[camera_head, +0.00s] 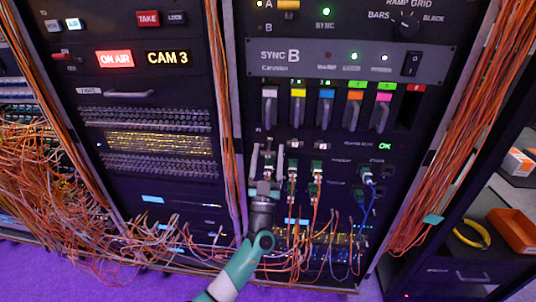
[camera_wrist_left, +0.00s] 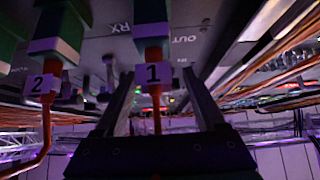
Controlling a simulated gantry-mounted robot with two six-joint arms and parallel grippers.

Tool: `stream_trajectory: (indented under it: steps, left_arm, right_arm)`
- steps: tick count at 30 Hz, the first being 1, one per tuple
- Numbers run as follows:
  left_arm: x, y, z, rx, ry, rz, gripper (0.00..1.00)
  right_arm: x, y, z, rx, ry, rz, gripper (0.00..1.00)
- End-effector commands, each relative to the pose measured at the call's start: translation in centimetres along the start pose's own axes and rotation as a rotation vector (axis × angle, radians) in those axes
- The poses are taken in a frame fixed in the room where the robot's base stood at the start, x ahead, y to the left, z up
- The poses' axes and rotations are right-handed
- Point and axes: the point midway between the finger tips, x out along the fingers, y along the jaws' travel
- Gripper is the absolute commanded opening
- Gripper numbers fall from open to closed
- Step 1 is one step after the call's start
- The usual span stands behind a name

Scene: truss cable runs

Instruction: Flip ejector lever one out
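My left gripper (camera_head: 267,158) points up at the lower panel in the head view, with its two fingers apart. In the left wrist view the open fingers (camera_wrist_left: 158,78) stand on either side of an orange cable (camera_wrist_left: 156,112), below a green plug with label 1 (camera_wrist_left: 152,73). The fingers do not visibly close on it. A plug with label 2 (camera_wrist_left: 42,83) hangs to the left. I cannot tell for certain which part is ejector lever one; none carries a readable lever label. A row of grey levers (camera_head: 269,106) with coloured tabs sits higher on the panel. My right gripper is not in view.
More green plugs (camera_head: 317,168) with orange cables sit right of the gripper, and a blue cable (camera_head: 370,200) hangs farther right. Loose orange cables (camera_head: 60,190) crowd the left. An orange bundle (camera_head: 440,150) runs down the right side.

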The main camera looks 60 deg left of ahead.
Motion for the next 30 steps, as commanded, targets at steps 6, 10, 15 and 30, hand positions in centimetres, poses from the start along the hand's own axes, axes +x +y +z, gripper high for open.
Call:
stream_trajectory:
  steps: [6,10,15,30]
  left_arm:
    - [0.0,0.0,-0.1,0.0,0.002,-0.001,0.82]
    - [-0.1,0.0,-0.1,0.0,0.002,-0.001,0.82]
    - [-2.1,0.1,0.0,0.0,-0.001,0.001,0.82]
    - [-11.4,0.0,-0.1,0.0,0.001,0.0,0.82]
  right_arm:
    - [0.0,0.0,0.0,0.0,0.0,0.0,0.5]
    - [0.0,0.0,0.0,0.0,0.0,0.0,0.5]
    - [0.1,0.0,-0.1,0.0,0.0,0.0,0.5]
    - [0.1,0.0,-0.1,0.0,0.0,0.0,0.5]
